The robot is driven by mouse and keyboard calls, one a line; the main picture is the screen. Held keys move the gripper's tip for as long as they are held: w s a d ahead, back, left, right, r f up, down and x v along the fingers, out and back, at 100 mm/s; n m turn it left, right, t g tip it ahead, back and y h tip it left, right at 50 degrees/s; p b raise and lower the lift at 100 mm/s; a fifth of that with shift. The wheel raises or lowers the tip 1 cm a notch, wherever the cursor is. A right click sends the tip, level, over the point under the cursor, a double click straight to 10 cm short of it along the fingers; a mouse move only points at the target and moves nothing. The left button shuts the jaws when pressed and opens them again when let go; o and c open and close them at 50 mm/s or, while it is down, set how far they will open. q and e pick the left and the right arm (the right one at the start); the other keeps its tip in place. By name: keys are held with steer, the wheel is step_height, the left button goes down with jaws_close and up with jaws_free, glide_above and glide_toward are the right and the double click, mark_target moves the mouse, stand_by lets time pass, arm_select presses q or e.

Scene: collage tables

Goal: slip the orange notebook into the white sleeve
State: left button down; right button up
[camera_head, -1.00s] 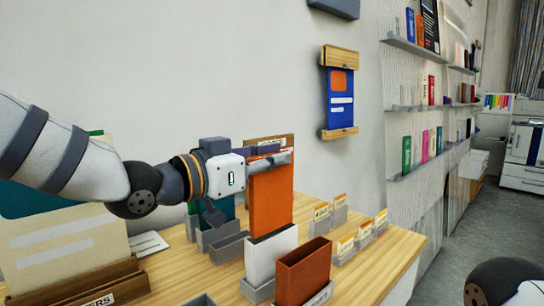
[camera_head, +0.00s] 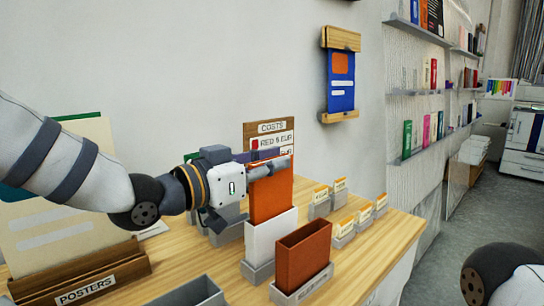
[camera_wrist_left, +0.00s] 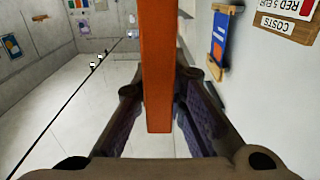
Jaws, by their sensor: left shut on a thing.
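My left gripper (camera_head: 272,163) is shut on the upper part of the orange notebook (camera_head: 271,195), which stands upright. In the left wrist view the notebook (camera_wrist_left: 158,70) shows edge-on as an orange strip between the two fingers. The white sleeve (camera_head: 272,241) stands upright in a grey holder on the wooden table. The notebook's lower part is hidden by the sleeve's front wall, and it appears to be inside the sleeve's mouth. My right gripper is outside the views; only part of my right arm shows at the lower right.
An empty orange-brown sleeve (camera_head: 303,256) stands close in front and right of the white one. Small grey holders with tabbed cards (camera_head: 342,228) stand to the right. A wooden posters rack (camera_head: 80,272) is at the left. A costs sign (camera_head: 269,135) stands behind the gripper.

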mark_target(252, 208)
arm_select(q)
steer(key=shift+f, duration=0.75)
steer(key=shift+f+b, duration=0.45)
steer(key=shift+f, duration=2.35)
steer(key=c, duration=1.6)
jaws_free()
steer(key=shift+o, duration=0.2)
steer(key=v, duration=0.7)
steer(key=shift+s+a, duration=0.2)
steer(key=shift+r, duration=0.1)
